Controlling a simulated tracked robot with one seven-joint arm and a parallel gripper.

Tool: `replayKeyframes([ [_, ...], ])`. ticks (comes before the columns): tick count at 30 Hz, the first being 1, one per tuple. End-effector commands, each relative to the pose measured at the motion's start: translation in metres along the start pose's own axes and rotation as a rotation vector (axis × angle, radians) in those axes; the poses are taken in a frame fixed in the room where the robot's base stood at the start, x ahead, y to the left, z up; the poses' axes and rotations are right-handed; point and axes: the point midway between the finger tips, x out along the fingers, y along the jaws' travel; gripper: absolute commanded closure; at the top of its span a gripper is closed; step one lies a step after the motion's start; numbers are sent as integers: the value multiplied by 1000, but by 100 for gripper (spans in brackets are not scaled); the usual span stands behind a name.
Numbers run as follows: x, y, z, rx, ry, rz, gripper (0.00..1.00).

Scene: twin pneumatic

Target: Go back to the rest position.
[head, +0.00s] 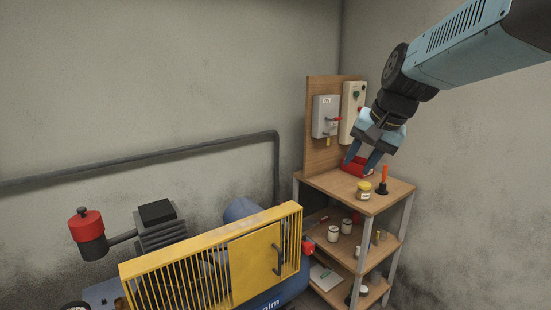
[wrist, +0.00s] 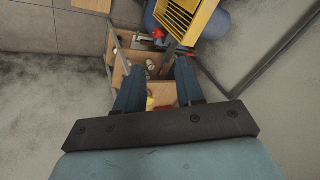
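My gripper (head: 361,160) hangs from my blue-grey arm at the upper right of the head view. It is in front of or above the wooden shelf unit (head: 343,187), near its backboard. In the wrist view my gripper (wrist: 160,83) shows two dark blue fingers standing well apart, with nothing held between them. The shelf shows beyond the fingertips. In the head view the fingers overlap a red tray (head: 357,170) on the top shelf; I cannot tell the exact gap between them.
A yellow jar (head: 364,190) and an orange-handled tool (head: 383,180) stand on the top shelf. A grey switch box (head: 325,116) and a control box (head: 351,108) are on the backboard. A compressor with a yellow guard (head: 218,268) stands at left. The wall is close on the right.

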Motion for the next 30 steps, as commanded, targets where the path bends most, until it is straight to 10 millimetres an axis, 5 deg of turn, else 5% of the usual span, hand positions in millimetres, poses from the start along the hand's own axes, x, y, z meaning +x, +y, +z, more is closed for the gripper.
replayKeyframes([
  [15,-31,90,107,-389,123,174,63],
  [30,-31,106,122,-454,137,204,63],
])
